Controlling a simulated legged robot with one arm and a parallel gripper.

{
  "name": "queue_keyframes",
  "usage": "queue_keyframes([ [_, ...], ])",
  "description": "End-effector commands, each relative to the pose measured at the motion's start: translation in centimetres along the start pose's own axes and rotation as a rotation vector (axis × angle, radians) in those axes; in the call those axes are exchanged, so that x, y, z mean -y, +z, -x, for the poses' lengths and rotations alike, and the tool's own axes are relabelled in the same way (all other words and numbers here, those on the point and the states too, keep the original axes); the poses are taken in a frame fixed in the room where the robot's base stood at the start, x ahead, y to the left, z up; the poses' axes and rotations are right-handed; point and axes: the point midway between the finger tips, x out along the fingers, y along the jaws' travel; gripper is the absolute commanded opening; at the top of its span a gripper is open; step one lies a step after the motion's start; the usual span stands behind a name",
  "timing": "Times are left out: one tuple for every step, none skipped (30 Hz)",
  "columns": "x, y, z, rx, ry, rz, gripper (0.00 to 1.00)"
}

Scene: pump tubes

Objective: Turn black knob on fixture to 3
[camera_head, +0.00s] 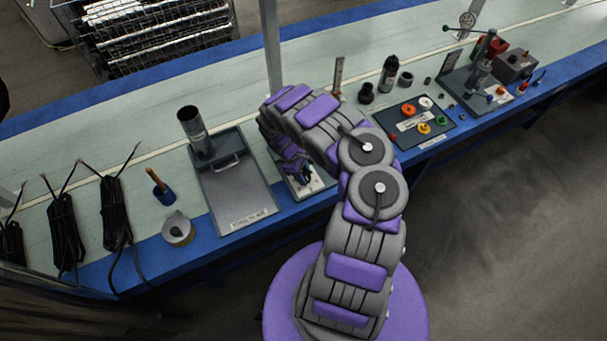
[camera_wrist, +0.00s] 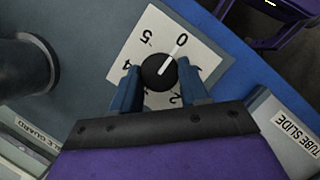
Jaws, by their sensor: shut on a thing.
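The round black knob (camera_wrist: 155,77) sits at the centre of a white dial plate (camera_wrist: 207,60) in the wrist view. The knob's white pointer line aims at the 0. The 5, the 4 and the 2 also show on the plate; other marks are hidden by my fingers. My gripper (camera_wrist: 158,71) has its two blue fingers on either side of the knob, shut on it. In the head view my gripper (camera_head: 301,175) is down at the white dial plate (camera_head: 319,183) near the table's front edge, and it hides the knob.
In the head view a grey tray (camera_head: 240,190) with a metal tube (camera_head: 193,130) stands left of the dial fixture. A dark board (camera_head: 440,128) with coloured rings lies to the right. A "TUBE SLIDE" label (camera_wrist: 297,133) shows in the wrist view.

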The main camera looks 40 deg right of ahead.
Motion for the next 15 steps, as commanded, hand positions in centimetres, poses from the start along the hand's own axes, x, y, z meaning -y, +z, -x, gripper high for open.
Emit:
queue_keyframes([
  [0.03, 0.09, -0.09, 0.002, -0.002, 0.0, 0.24],
  [0.03, 0.1, -0.1, 0.002, -0.002, 0.0, 0.21],
  [0.02, 0.1, -0.11, 0.003, -0.002, 0.0, 0.17],
  [0.02, 0.11, -0.12, 0.003, -0.002, 0.0, 0.15],
  [0.01, 0.11, -0.12, 0.003, -0.002, 0.0, 0.14],
  [0.02, 0.12, -0.13, 0.003, -0.002, -0.001, 0.14],
  [0.01, 0.12, -0.13, 0.003, -0.003, -0.001, 0.13],
  [0.01, 0.13, -0.14, 0.004, -0.003, -0.003, 0.13],
  [0.01, 0.13, -0.15, 0.004, -0.005, -0.006, 0.13],
  [0.01, 0.13, -0.15, 0.004, -0.006, -0.009, 0.13],
  [0.02, 0.12, -0.15, 0.004, -0.008, -0.014, 0.13],
  [0.04, 0.12, -0.16, 0.004, -0.012, -0.022, 0.13],
  [0.05, 0.12, -0.16, 0.005, -0.015, -0.03, 0.13],
  [0.05, 0.12, -0.17, 0.005, -0.019, -0.039, 0.13],
  [0.05, 0.12, -0.18, 0.005, -0.026, -0.054, 0.13],
])
